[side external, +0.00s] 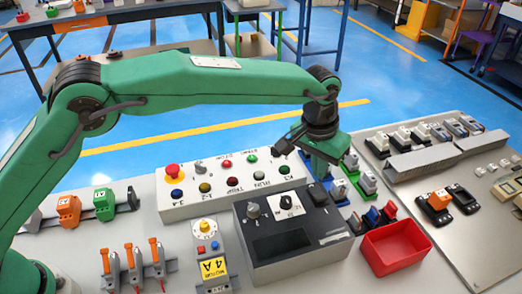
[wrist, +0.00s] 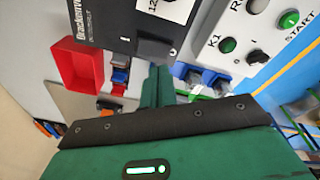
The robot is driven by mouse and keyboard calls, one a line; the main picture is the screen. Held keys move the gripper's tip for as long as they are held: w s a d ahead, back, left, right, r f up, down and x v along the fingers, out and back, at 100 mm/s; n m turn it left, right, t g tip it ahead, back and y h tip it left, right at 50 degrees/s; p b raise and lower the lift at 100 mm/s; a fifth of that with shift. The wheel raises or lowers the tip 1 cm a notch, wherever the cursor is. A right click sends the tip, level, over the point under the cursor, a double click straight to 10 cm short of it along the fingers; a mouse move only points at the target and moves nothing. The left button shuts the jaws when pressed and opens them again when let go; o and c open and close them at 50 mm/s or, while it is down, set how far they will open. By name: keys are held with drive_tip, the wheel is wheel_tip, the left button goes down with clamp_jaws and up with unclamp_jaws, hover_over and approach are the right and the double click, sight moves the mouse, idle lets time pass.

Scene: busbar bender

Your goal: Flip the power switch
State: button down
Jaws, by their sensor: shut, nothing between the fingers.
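The grey control box (side external: 290,262) stands in the middle of the side external view, with a dark screen, a silver knob and a black rotary knob on a white plate. A dark rocker-like patch (side external: 318,195) sits at its far right and looks like the power switch; it also shows in the wrist view (wrist: 152,47). Its position cannot be read. My gripper (side external: 327,178) points down just beyond the box's far right edge, close to that patch. In the wrist view my gripper (wrist: 156,72) is shut and empty, its tips beside the box edge; contact cannot be told.
A white button panel (side external: 230,205) with a red mushroom button stands behind the box. A red tray (side external: 395,248) and several coloured rocker-like parts (side external: 372,217) lie to the right.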

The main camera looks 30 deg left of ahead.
sight(314, 190)
drive_tip(key=shift+r, duration=1.55)
drive_tip(key=s+a+r+n+t, duration=0.1)
drive_tip(key=s+a+r, duration=0.25)
drive_tip(key=a, duration=0.45)
drive_tip(key=s+a+r, duration=0.2)
drive_tip(key=a+r, duration=0.3)
drive_tip(key=a, duration=0.3)
drive_tip(key=s+a+r+n+t, duration=0.1)
drive_tip(key=s+a+r, duration=0.3)
drive_tip(key=a, duration=0.5)
drive_tip(key=s+a+f+t, duration=0.1)
drive_tip(key=s+a+f, duration=0.1)
drive_tip(key=s+a, duration=0.5)
drive_tip(key=s+a+f+n+t+y, duration=0.1)
drive_tip(key=s+a+f, duration=0.1)
drive_tip(key=s+a, duration=0.5)
drive_tip(key=s, duration=0.4)
drive_tip(key=shift+f, duration=0.35)
